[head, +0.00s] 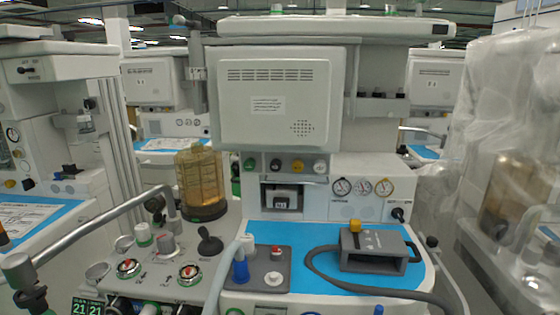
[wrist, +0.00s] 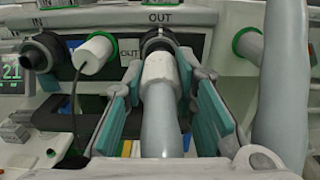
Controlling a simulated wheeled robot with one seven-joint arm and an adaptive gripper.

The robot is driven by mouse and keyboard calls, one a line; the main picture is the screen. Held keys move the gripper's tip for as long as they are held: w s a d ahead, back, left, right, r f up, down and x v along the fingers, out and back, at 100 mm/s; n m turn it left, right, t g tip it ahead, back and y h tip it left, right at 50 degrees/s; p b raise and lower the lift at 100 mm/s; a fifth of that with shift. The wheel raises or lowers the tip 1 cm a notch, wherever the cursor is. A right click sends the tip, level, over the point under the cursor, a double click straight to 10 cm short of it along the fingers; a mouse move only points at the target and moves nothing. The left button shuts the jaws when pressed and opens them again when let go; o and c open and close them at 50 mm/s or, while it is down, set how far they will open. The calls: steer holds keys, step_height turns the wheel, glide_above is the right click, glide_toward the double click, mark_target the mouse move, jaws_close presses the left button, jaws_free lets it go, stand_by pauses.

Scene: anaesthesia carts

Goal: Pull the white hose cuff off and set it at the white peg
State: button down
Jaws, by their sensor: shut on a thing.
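My gripper (wrist: 162,78) shows only in the wrist view, its teal-padded fingers on either side of the white hose cuff (wrist: 159,68) and shut on it. A pale blue-grey hose (wrist: 161,125) runs from the cuff toward the camera. The cuff is in line with the dark port (wrist: 157,36) under the OUT label, its far end close against it. I cannot tell how far it sits on the port. In the head view, a grey plate (head: 259,284) carries a white upright piece (head: 249,243) and a low white disc (head: 274,278). I cannot tell which is the white peg.
A blue piece (head: 240,270) and a red-topped piece (head: 277,252) also stand on the plate. In the wrist view, a second pale hose (wrist: 285,80) runs close on the right, and a white cylinder (wrist: 93,53) projects left.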

steer(key=shift+s+a+p, duration=0.1)
steer(key=shift+s+p, duration=0.2)
steer(key=shift+s, duration=1.3)
